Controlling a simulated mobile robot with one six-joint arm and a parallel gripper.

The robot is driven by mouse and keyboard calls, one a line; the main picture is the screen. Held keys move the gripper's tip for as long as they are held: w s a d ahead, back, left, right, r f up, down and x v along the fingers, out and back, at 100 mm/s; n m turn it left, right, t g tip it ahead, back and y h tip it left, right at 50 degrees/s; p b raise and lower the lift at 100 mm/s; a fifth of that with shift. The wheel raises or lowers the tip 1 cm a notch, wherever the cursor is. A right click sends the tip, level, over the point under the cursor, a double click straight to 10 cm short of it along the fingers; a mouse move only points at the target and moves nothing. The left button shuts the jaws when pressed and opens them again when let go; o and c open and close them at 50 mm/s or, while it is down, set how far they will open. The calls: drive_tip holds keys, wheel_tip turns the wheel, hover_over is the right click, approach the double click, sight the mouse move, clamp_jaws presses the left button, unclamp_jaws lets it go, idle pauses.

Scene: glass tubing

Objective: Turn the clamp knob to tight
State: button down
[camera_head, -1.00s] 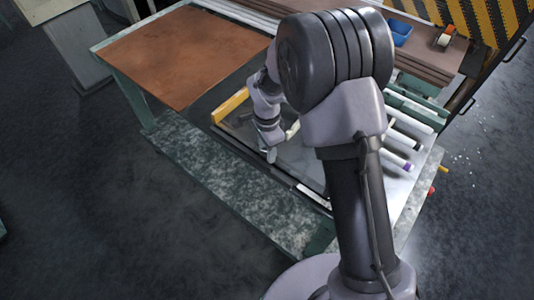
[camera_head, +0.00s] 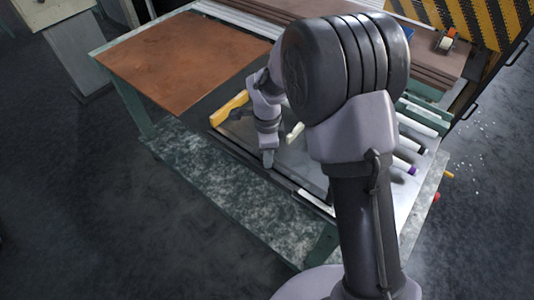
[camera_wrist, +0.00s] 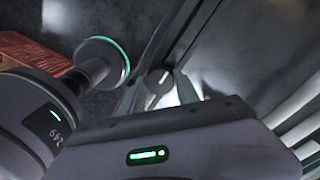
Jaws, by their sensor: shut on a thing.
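The clamp knob (camera_wrist: 159,80) is a small round grey cap with a white mark line, in the middle of the wrist view. The mark points up and to the right there. My gripper (camera_wrist: 160,93) is shut on the knob, with its fingers on either side of it. In the head view my gripper (camera_head: 268,163) points down at the front edge of the workbench (camera_head: 215,185). The knob is too small and covered to make out there. The lower part of the knob and the clamp under it are hidden.
A yellow piece (camera_head: 230,107) lies left of my gripper, and a pale piece (camera_head: 295,132) lies right of it. A brown board (camera_head: 180,55) covers the bench's left end. White tubes (camera_head: 405,165) lie on the right, partly behind my arm.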

drive_tip(key=c, duration=0.9)
unclamp_jaws()
drive_tip(key=shift+r, duration=0.1)
wheel_tip(320, 180, up, 17)
drive_tip(key=p, duration=0.4)
drive_tip(key=shift+r, duration=0.15)
